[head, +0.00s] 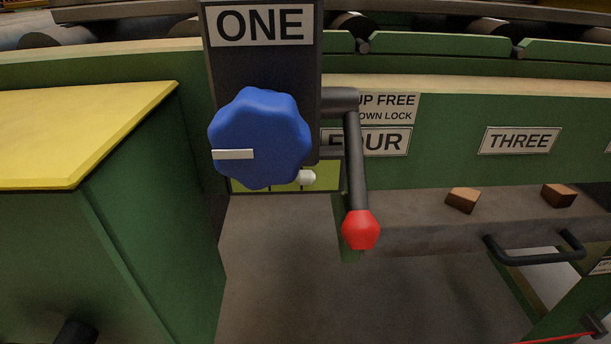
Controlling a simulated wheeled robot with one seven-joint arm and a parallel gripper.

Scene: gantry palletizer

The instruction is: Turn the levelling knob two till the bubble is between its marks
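A blue lobed knob (260,138) with a white pointer bar sits on a dark upright plate under the label ONE (261,24). The pointer lies level, toward the left. No knob labelled TWO shows. Below and partly behind the blue knob is a yellow-green strip (285,186) with thin dark lines. A white rounded spot (306,178) sits near its right part, right of the dark line seen below the knob. It looks like a bubble, but the knob hides part of the strip. My gripper is not in view.
A dark lever with a red end (361,230) hangs right of the knob, partly covering the label FOUR (378,141). A yellow-topped green box (72,135) stands left. A ledge at right bears two brown blocks (463,200), above a dark handle (535,257).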

